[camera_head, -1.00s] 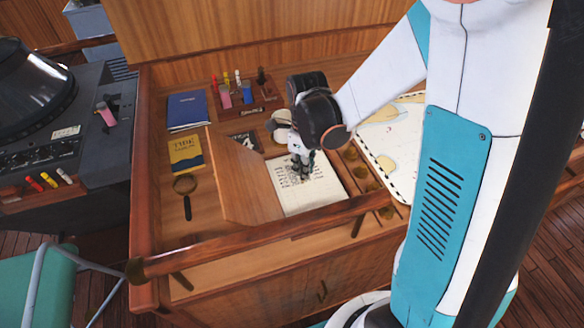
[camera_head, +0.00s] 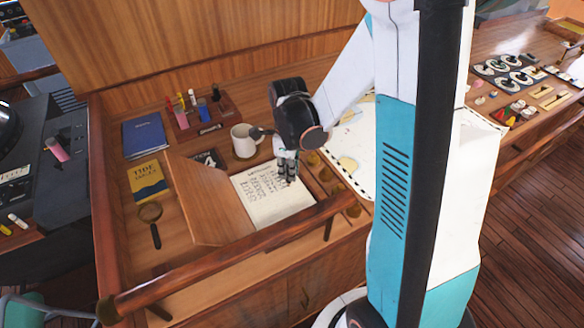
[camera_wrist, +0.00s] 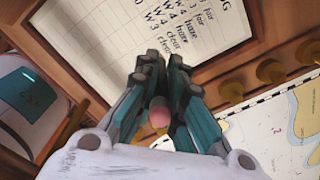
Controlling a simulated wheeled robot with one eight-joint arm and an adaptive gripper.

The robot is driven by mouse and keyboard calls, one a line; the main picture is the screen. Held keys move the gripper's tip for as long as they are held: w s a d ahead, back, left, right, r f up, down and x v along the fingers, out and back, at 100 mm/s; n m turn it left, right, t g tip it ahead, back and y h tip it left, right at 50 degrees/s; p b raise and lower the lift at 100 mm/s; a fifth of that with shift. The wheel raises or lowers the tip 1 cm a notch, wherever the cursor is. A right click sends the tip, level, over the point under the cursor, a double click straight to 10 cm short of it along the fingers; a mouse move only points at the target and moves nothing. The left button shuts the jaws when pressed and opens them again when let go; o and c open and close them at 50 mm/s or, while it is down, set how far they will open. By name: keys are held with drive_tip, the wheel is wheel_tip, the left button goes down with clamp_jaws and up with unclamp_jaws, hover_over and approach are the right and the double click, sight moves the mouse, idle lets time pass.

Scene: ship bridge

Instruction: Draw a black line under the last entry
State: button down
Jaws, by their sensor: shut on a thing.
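The logbook page (camera_head: 268,213) lies on the chart table, with rows of dark handwriting on its upper part and blank paper below. In the wrist view the ruled page (camera_wrist: 100,50) shows entries ending in words like "clear", "haze" and "fair". My gripper (camera_head: 287,177) is over the page's upper right part. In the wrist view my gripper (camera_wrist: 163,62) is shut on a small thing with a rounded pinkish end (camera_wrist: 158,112). The rest of that thing is hidden by the fingers; I cannot tell whether it touches the paper.
A wooden lid (camera_head: 212,205) stands left of the page. A white mug (camera_head: 243,142) is behind it. A pen rack (camera_head: 200,118), blue book (camera_head: 150,138), yellow tide book (camera_head: 148,180) and magnifier (camera_head: 150,213) are further left. A chart (camera_head: 355,145) lies right, past brass knobs (camera_head: 337,188). A wooden rail (camera_head: 230,255) runs in front.

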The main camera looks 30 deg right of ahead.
drive_tip(key=shift+a+b, duration=0.55)
drive_tip(key=shift+a, duration=5.35)
drive_tip(key=shift+f+b, duration=0.6)
drive_tip(key=shift+b, duration=0.35)
drive_tip(key=shift+d, duration=0.25)
drive_tip(key=shift+d, duration=0.35)
drive_tip(key=shift+d, duration=0.15)
drive_tip(key=shift+d, duration=0.4)
